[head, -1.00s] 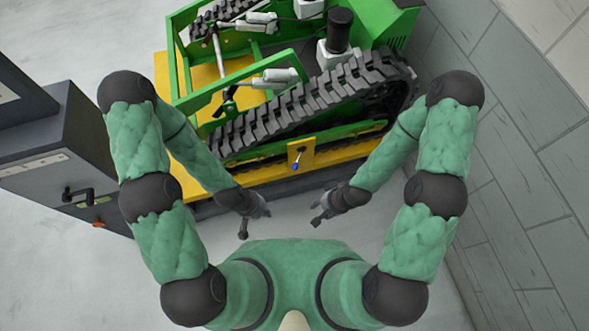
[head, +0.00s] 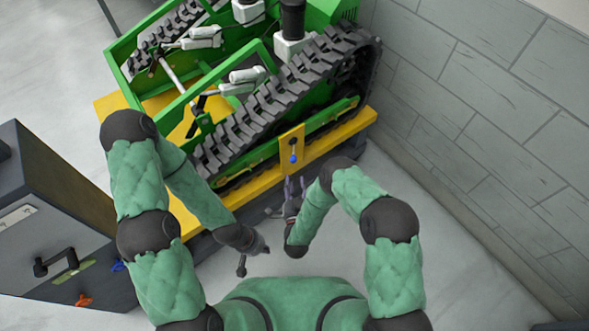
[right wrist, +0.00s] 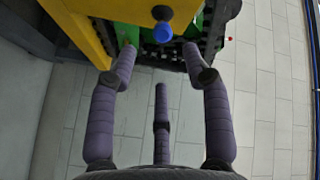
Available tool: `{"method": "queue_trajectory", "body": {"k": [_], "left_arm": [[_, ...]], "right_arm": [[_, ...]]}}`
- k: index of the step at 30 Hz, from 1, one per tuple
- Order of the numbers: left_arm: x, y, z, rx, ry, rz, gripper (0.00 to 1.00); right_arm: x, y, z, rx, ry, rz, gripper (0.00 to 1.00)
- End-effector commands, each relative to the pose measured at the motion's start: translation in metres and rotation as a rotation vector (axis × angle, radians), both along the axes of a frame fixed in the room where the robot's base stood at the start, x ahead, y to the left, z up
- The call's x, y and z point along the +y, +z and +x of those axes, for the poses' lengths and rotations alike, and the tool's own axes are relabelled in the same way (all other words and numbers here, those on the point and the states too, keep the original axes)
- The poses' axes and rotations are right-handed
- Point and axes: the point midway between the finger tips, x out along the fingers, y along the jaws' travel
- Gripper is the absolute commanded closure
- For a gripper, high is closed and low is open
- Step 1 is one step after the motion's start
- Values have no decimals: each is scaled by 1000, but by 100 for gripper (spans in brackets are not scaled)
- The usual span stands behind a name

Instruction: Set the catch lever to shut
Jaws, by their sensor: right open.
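The catch lever (head: 294,157) is a short lever with a blue knob on a yellow plate (head: 286,168) at the carrier's near side. In the right wrist view its blue knob (right wrist: 163,32) lies just below the dark pivot, ahead of my fingertips. My right gripper (head: 294,186) is open and empty, pointing at the lever from a little below; in the right wrist view its fingers (right wrist: 160,60) are spread on either side of the knob's line, apart from it. My left gripper (head: 255,262) hangs low, its fingers looking apart and empty, away from the lever.
The green tracked carrier (head: 270,107) stands on a yellow deck (head: 340,142) beyond my arms. A dark cabinet (head: 60,235) with a black crank (head: 55,262) and blue and orange parts is at left. A grey block wall (head: 480,130) closes the right. Bare floor lies between.

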Motion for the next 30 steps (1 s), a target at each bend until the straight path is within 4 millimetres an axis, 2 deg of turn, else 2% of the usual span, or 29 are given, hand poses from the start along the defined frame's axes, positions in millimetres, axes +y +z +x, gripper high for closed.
{"method": "queue_trajectory", "body": {"k": [5,15,21,30], "left_arm": [[0,-5,0,-1,-1,0,100],[0,-26,0,-1,0,0,100],[0,-35,0,-1,0,0,100],[0,-38,0,-1,0,0,100]], "right_arm": [[1,2,12,-19,-5,4,51],[2,0,69,-17,-4,3,51],[2,0,95,-15,-4,3,51],[3,2,108,-13,-3,2,51]]}}
